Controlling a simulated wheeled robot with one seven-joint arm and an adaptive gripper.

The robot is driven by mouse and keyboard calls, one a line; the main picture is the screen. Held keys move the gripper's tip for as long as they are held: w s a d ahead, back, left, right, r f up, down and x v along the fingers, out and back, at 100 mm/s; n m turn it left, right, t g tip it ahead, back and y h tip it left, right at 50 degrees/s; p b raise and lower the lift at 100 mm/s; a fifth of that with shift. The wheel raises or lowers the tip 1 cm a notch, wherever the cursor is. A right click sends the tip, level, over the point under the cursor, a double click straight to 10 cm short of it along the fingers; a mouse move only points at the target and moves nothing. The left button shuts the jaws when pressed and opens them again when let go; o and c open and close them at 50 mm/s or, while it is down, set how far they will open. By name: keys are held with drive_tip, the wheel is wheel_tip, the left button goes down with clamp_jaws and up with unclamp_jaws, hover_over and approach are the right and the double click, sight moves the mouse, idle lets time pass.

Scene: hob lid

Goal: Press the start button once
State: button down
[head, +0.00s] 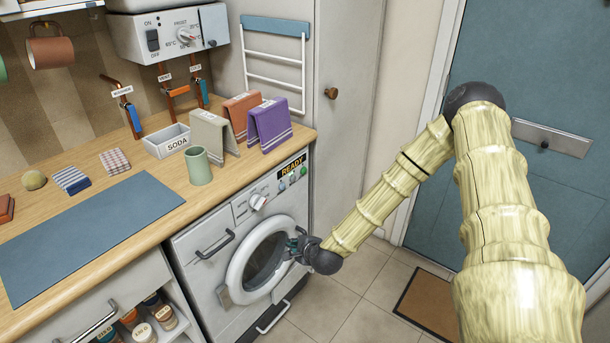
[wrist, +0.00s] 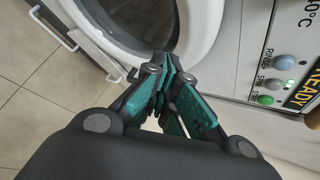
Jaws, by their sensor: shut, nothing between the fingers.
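The washing machine (head: 207,267) stands under the worktop, its round door (head: 238,276) facing out. Its panel has a display reading READY (head: 292,166), which also shows at the right edge of the wrist view (wrist: 304,88). The green start button (head: 282,186) is the lowest of several round buttons in the wrist view (wrist: 265,99). My gripper (head: 296,244) is in front of the door's right side, below the panel. In the wrist view its fingers (wrist: 166,72) are shut and empty, left of the start button and apart from it. Whether they touch the door rim is unclear.
A dial (head: 258,202) and a drawer handle (head: 215,246) are left of the buttons. A green cup (head: 198,166) and folded cloths (head: 268,124) stand on the worktop above. Tiled floor (head: 350,290) is open in front, with a brown doormat (head: 430,300) at right.

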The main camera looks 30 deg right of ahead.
sight(304, 171)
drive_tip(key=w+d+r+m+t+h, duration=0.1)
drive_tip(key=w+d+r+m, duration=0.1)
drive_tip(key=d, duration=0.4)
drive_tip(key=w+d+r+m+t+h, duration=0.1)
drive_tip(key=w+d+r+m+h, duration=0.1)
drive_tip(key=d+r+m, duration=0.3)
drive_tip(key=w+d+r+m+h+b, duration=0.1)
drive_tip(key=w+d+r+m+h, duration=0.1)
drive_tip(key=d, duration=0.6)
drive_tip(key=shift+w+d+r+m+t, duration=0.4)
drive_tip(key=shift+w+r+m, duration=0.3)
drive_tip(key=shift+m, duration=0.3)
drive_tip(key=shift+a, duration=0.1)
drive_tip(key=w+a+b, duration=0.2)
drive_tip(key=w+a, duration=0.1)
drive_tip(key=w, duration=0.5)
drive_tip(key=shift+a, duration=0.2)
drive_tip(key=shift+w+f, duration=0.1)
drive_tip(key=shift+w+a+b, duration=0.15)
drive_tip(key=shift+w+b, duration=0.1)
drive_tip(key=shift+b, duration=0.25)
